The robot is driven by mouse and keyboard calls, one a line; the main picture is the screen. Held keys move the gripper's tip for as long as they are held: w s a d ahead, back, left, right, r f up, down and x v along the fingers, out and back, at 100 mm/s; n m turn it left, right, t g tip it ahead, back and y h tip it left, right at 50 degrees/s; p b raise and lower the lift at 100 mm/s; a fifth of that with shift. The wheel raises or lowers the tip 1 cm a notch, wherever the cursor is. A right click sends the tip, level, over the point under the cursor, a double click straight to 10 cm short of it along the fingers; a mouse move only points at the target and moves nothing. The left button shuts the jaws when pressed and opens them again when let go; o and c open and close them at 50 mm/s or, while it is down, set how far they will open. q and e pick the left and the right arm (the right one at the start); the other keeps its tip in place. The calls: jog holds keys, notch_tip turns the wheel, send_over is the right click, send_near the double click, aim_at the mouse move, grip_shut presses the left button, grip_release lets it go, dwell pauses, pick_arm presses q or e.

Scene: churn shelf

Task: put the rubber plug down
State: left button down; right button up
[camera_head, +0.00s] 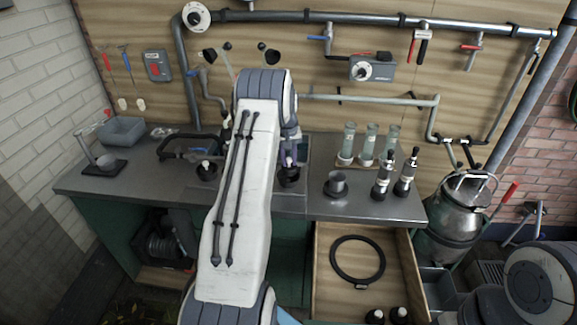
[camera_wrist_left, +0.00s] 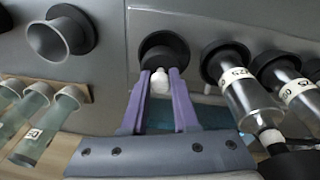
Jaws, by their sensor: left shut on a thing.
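My left gripper (camera_wrist_left: 161,85) has its two purple fingers shut on the white knob of the black rubber plug (camera_wrist_left: 165,44) in the left wrist view. In the head view my left arm reaches over the grey counter (camera_head: 313,204), and the left gripper (camera_head: 287,158) points down at its back middle. The black plug (camera_head: 289,178) shows just below the fingers. I cannot tell whether its underside touches the counter. My right gripper is not in view.
A grey cup on a black base (camera_head: 337,185), two dark-capped cylinders (camera_head: 384,176) and a rack of glass tubes (camera_head: 368,143) stand to the right. An open drawer (camera_head: 327,262) below holds a black ring (camera_head: 357,260). A metal churn (camera_head: 462,208) stands at the far right.

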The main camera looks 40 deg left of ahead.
aim_at(288, 166)
pick_arm(q)
jog(key=shift+a+f, duration=0.2)
jog(key=shift+a, duration=0.05)
notch_tip(288, 166, down, 3)
jog(key=shift+f+p, duration=0.15)
jog(key=shift+p, duration=0.6)
jog(key=shift+f, duration=0.25)
jog(key=shift+f, duration=0.1)
jog(key=shift+f, duration=0.15)
jog(key=c, duration=0.7)
grip_release()
